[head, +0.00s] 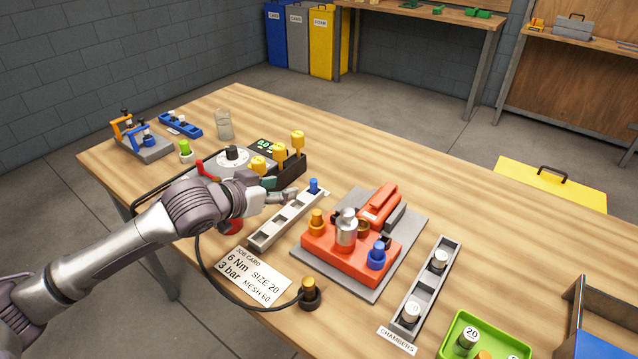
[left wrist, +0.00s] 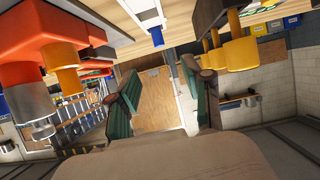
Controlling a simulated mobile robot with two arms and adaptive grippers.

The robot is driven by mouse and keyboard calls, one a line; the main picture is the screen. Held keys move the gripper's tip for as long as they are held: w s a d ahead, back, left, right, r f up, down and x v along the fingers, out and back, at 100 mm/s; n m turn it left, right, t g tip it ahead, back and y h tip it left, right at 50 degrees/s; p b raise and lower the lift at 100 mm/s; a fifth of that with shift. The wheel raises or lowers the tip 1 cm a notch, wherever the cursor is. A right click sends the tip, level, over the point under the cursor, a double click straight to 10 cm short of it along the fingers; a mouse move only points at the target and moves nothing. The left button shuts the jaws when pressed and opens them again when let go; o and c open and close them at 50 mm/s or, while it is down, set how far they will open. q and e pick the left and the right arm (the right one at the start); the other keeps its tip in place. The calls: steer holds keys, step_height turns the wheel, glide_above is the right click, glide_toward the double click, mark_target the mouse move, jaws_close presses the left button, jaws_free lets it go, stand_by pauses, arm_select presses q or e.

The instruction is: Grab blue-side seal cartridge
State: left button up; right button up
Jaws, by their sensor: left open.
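A small blue cartridge (head: 313,186) stands upright in the far end slot of a narrow grey rack (head: 265,238); the rack's other slots look empty. My left gripper (head: 282,191) is open and empty, just left of the blue cartridge, with its fingers pointing toward it. No contact shows. A red block (head: 345,258) right of the rack carries an orange fitting (head: 316,222), a metal cylinder (head: 346,230) and a blue fitting (head: 376,256). My right gripper is not in view.
A black unit with yellow-topped posts (head: 297,143) stands close behind the gripper. A job card (head: 250,277) and a hose with a brass end (head: 309,290) lie in front. A chambers rack (head: 426,282) and green tray (head: 450,340) are at right.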

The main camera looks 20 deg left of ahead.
mark_target(311, 183)
arm_select(q)
steer(key=x, duration=0.5)
steer(key=shift+w+d+f, duration=0.15)
steer(key=shift+w+d, duration=0.05)
steer(key=shift+w, duration=0.15)
steer(key=shift+w+d+f, duration=0.15)
steer(key=shift+w+f, duration=0.05)
steer(key=shift+w, duration=0.2)
steer(key=x, duration=0.4)
steer(key=shift+w+f+p, duration=0.25)
steer(key=shift+f+p, duration=0.05)
steer(key=shift+p, duration=0.05)
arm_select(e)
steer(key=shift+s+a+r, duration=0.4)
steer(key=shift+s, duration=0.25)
arm_select(q)
steer(key=shift+c, duration=1)
jaws_close()
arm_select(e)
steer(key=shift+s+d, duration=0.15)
